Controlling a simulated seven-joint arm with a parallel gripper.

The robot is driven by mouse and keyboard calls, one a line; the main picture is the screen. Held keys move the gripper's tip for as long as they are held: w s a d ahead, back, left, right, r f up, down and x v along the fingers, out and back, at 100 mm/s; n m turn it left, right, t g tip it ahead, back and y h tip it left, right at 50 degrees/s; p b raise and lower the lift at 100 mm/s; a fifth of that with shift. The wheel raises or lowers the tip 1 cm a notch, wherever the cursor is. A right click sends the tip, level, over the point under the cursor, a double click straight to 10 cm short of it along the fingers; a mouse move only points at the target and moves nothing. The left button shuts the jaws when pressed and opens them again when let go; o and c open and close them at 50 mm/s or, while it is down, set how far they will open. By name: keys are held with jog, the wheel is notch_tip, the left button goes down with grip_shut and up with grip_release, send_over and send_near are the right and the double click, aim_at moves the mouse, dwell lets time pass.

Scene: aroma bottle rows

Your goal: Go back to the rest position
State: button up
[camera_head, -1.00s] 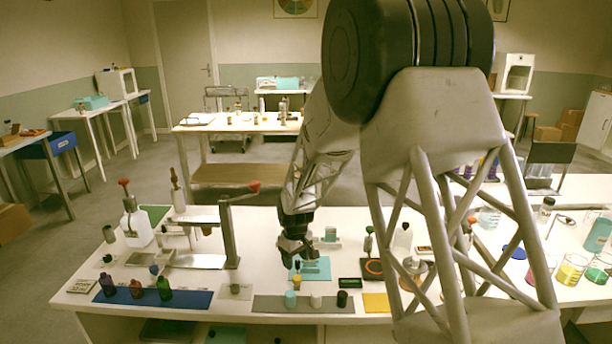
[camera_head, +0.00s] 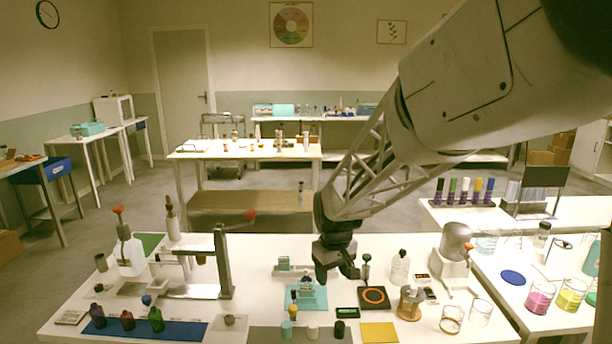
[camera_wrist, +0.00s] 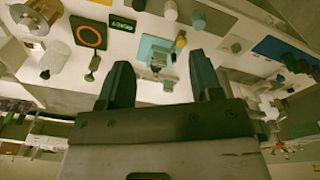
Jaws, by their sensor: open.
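My gripper (camera_head: 336,270) hangs above the middle of the white bench, close to the teal mat and the green-topped dropper in the head view. In the wrist view my gripper (camera_wrist: 160,85) has its two dark fingers well apart, with nothing between them. Beyond the fingers is the teal mat (camera_wrist: 149,47) with a small device on it. The same teal mat (camera_head: 319,302) lies just below my gripper in the head view.
Three coloured bottles (camera_head: 127,320) stand on a blue mat at the front left. A metal press stand (camera_head: 222,262) rises left of my gripper. A green-topped dropper (camera_head: 366,268) and a clear flask (camera_head: 400,268) stand to the right. Beakers (camera_head: 540,297) stand at the far right.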

jog(key=s+d+r+m, duration=0.2)
jog(key=s+d+r, duration=0.1)
jog(key=s, duration=0.7)
jog(key=s+d+r+m+t, duration=0.1)
jog(key=s+d, duration=0.4)
jog(key=s, duration=0.6)
jog(key=s+d+r+m, duration=0.2)
jog(key=s+d+r, duration=0.2)
jog(key=s, duration=0.7)
jog(key=shift+r+m+t, duration=0.3)
jog(key=shift+r+m, duration=0.1)
jog(key=shift+r, duration=0.05)
